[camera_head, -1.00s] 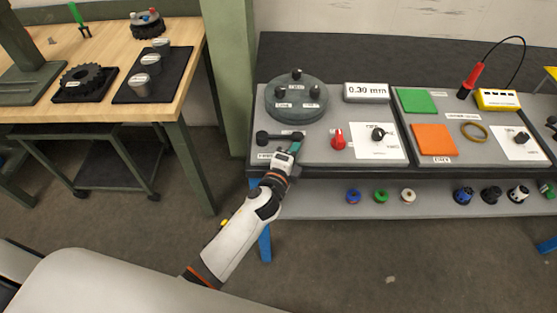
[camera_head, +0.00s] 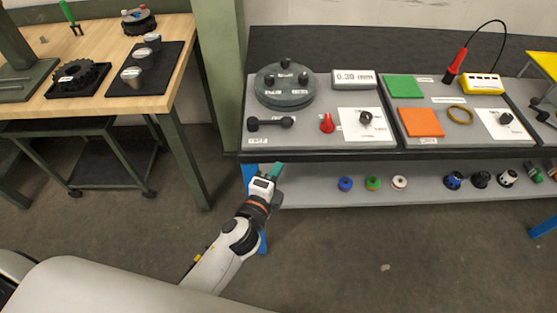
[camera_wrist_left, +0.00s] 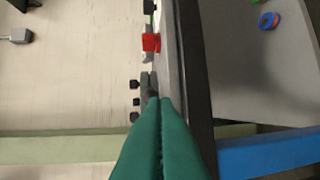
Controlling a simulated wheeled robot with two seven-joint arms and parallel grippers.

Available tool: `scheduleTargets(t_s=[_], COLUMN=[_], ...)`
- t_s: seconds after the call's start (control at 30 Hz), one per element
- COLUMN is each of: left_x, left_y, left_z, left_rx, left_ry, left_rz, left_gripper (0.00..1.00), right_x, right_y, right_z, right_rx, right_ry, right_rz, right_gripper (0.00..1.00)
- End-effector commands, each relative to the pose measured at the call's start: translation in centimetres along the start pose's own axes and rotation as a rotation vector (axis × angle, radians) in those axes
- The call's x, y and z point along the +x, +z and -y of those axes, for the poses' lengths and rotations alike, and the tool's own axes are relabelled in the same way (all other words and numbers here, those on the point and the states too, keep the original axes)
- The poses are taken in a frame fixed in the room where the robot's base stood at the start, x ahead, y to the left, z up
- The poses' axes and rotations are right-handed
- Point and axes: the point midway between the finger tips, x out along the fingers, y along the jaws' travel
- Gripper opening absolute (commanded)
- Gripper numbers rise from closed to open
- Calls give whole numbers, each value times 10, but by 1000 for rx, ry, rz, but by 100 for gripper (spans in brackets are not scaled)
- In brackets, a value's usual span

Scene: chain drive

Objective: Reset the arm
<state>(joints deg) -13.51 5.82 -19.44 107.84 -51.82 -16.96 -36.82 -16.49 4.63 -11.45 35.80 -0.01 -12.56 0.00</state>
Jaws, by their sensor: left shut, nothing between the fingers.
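My left gripper (camera_head: 276,171) is shut and empty. It is in front of the right bench's front edge, level with the lower shelf, apart from the things on the bench top. In the left wrist view its green fingers (camera_wrist_left: 159,105) lie together, with the bench edge beyond them. A dark dumbbell-shaped bar (camera_head: 270,124) lies on the bench's grey panel, above the gripper in the picture. My right gripper is not in view.
The right bench (camera_head: 400,156) carries a round grey fixture (camera_head: 284,95), a red knob (camera_head: 327,124), a "0.20 mm" display (camera_head: 354,79) and green and orange pads. Its shelf (camera_head: 420,185) holds several coloured parts. A wooden table (camera_head: 170,95) stands left. Open floor lies in front.

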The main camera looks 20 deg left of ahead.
Motion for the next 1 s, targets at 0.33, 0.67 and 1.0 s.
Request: scheduleTargets(t_s=[0.33, 0.67, 1.0], left_x=[-11, -10, -17], left_y=[2, 2, -8], left_z=[0, 0, 124], left_rx=[0, 0, -218], left_ry=[0, 0, -263], left_rz=[-1, -1, -30], left_gripper=[0, 0, 0], right_x=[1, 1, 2], right_y=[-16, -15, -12], right_z=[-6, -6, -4], right_rx=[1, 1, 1], right_ry=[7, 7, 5], right_rz=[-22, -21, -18], right_gripper=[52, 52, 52])
